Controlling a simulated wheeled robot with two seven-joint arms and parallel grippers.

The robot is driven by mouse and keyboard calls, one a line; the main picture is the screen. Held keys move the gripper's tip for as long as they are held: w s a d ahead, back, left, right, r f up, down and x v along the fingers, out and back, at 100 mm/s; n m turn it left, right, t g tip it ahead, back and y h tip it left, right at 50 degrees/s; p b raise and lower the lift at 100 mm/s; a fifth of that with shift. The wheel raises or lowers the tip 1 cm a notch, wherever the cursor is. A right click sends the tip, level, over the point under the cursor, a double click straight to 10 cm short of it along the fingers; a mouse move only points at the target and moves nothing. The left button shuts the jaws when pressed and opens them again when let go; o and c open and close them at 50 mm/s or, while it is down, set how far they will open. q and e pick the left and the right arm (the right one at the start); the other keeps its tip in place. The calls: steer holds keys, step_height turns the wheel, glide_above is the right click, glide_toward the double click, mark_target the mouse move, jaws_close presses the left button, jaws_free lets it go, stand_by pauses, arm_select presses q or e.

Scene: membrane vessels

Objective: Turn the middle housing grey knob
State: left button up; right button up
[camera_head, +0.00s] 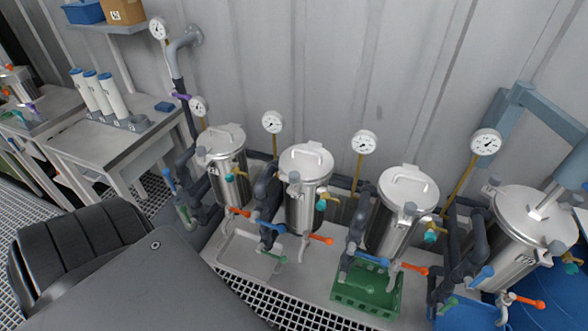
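Steel housings with domed lids stand in a row along the wall. The middle one of the three similar housings (306,208) is upright, with its lid on and a handle on top. A small grey knob (295,178) shows at the front left of its lid rim. Similar grey knobs show on the left housing (231,187) and the right housing (388,235). A larger fourth housing (505,262) stands at the far right. The knob's exact turn angle is too small to tell. Neither of my grippers is in view.
Pipes with blue and orange valve handles (321,240) stick out below the housings. Gauges (272,122) rise on stems behind. A bench (90,142) with white cylinders stands at left.

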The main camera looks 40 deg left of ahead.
arm_select(q)
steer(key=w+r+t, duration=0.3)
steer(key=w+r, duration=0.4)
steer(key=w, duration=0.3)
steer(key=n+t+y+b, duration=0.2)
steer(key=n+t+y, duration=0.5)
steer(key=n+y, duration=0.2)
glide_toward(295, 172)
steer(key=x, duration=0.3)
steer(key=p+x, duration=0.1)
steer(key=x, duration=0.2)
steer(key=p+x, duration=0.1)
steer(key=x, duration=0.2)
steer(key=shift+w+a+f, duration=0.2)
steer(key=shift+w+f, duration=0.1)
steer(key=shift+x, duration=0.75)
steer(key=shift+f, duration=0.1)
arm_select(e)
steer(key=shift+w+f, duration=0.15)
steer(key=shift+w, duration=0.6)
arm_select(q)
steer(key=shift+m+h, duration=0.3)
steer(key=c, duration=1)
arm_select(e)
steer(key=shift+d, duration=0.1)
